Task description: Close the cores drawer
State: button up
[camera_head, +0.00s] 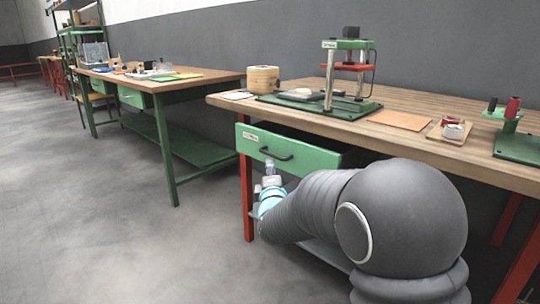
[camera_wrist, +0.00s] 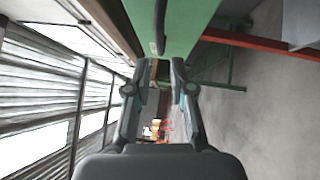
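The green drawer (camera_head: 310,156) with a small white label sits under the near wooden workbench. The label is too small to read surely. Its dark bar handle (camera_head: 276,154) is on the front face. My gripper (camera_head: 268,168) is just below and left of the handle in the head view, partly hidden by my arm. In the wrist view, my gripper (camera_wrist: 165,66) has a gap between its fingertips, with nothing held. The green drawer front (camera_wrist: 190,22) and handle (camera_wrist: 159,28) show beyond the tips.
The workbench top (camera_head: 420,140) holds a green press (camera_head: 345,65), a round wooden box (camera_head: 263,79), a brown sheet (camera_head: 400,120) and coil parts. A red leg (camera_head: 246,200) stands below the drawer. Another green bench (camera_head: 165,97) is at left. Open floor lies left.

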aim_at(270, 154)
jog(key=w, duration=0.5)
jog(key=w+a+r, duration=0.1)
jog(key=w, duration=0.2)
jog(key=shift+w, duration=0.25)
grip_shut()
